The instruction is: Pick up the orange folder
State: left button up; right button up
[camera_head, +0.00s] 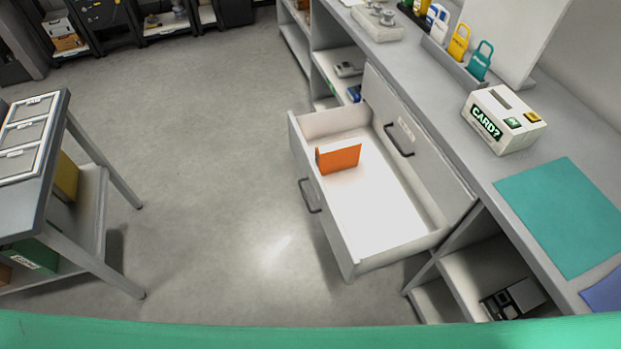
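The orange folder (338,158) stands on edge inside an open white drawer (385,262), near the drawer's far end. Its broad orange face is turned toward me. The rest of the drawer floor is bare and white. Neither of my grippers shows in the head view.
The drawer juts out from a long grey counter on the right. On the counter are a white card box (503,120), a green mat (562,215) and several coloured tags in a rack. A grey table (52,190) stands at the left. The floor (220,170) between is clear.

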aim_at(332, 158)
jog(key=z, duration=0.5)
jog(key=i+j+z, duration=0.15)
jog(key=j+z, duration=0.25)
jog(key=i+j+z, duration=0.1)
jog(key=j+z, duration=1.2)
jog(key=i+l, duration=0.05)
jog(key=l, duration=0.05)
